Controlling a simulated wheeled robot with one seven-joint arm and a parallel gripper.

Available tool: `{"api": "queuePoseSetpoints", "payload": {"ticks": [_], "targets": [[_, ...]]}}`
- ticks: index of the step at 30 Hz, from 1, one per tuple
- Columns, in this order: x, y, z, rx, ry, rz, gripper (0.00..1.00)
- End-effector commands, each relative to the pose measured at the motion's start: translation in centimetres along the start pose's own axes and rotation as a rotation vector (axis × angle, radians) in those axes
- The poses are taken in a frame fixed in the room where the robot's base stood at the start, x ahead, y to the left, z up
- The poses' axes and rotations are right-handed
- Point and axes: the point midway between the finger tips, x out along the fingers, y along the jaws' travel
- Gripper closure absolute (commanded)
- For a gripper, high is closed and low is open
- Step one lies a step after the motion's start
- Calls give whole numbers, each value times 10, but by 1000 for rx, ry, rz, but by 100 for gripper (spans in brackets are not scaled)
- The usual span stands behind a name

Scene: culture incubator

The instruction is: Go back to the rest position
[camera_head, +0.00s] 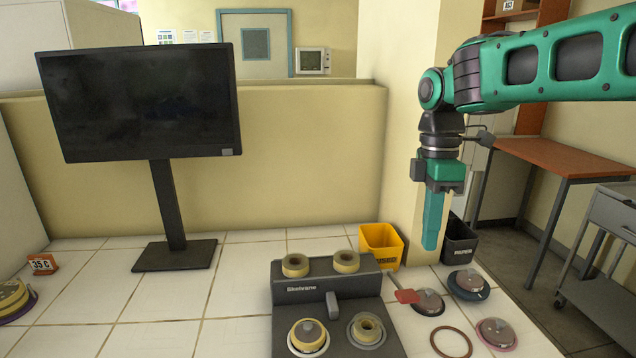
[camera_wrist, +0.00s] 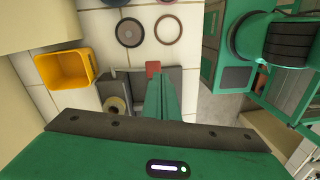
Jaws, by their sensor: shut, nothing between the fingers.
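My gripper (camera_head: 432,246) is green and points straight down at the right of the camera_head view. Its fingers are together and empty. It hangs above the white tiled bench, between the yellow bin and several round discs, touching nothing that I can see. In the camera_wrist view my gripper (camera_wrist: 162,80) also shows as one closed green shape, with a small red piece (camera_wrist: 153,68) beyond its tip. My arm reaches in from the right edge.
A dark device (camera_head: 300,332) with tape-like rings stands at front centre. A yellow bin (camera_head: 382,244) and a black bin (camera_head: 459,243) stand behind. Discs (camera_head: 468,284) lie at right. A monitor (camera_head: 140,103) stands left; the bench (camera_head: 160,305) before it is clear.

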Motion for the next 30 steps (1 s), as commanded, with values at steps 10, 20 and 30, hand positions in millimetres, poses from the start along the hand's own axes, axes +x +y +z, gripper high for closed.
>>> {"api": "queuePoseSetpoints", "payload": {"ticks": [10,20,30], "targets": [[70,-85,131,1102,54,41,100],[137,-165,187,1868,108,39,100],[146,-175,190,1968,115,38,100]]}}
